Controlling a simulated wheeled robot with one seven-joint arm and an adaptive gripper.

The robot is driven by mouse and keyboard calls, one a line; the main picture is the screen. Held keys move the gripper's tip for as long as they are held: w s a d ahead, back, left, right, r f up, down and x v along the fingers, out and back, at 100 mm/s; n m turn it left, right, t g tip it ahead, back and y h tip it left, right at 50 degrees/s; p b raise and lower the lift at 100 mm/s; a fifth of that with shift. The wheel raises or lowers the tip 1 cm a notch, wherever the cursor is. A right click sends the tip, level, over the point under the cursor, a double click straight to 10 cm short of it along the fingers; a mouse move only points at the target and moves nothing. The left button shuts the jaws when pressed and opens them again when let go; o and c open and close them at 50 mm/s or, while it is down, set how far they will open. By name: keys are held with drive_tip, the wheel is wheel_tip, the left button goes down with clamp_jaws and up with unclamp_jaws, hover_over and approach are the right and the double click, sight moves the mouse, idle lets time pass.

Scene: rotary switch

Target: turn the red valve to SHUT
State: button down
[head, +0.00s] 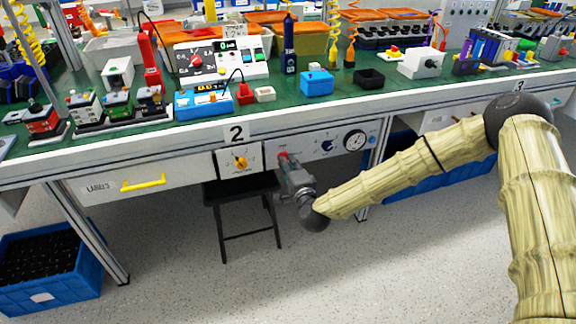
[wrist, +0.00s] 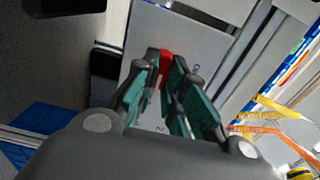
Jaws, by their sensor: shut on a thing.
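The red valve (head: 283,156) sits on a light grey panel (head: 311,151) under the front edge of the bench. In the head view only a bit of red shows past my gripper (head: 287,165). In the wrist view the red valve (wrist: 165,62) is between the fingertips of my gripper (wrist: 164,72), whose teal-sided fingers are closed on it. The fingers hide much of the valve, and its SHUT marking cannot be read.
Left of the valve is a panel with a yellow knob (head: 241,162). To its right are a dark blue knob (head: 327,145) and a round gauge (head: 355,140). A black stool (head: 243,195) stands below. The bench top (head: 130,136) is crowded.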

idle(0.4)
drive_tip(key=shift+f, duration=0.1)
drive_tip(key=c, duration=1.5)
unclamp_jaws()
drive_tip(key=shift+d, duration=0.1)
drive_tip(key=v, duration=1.2)
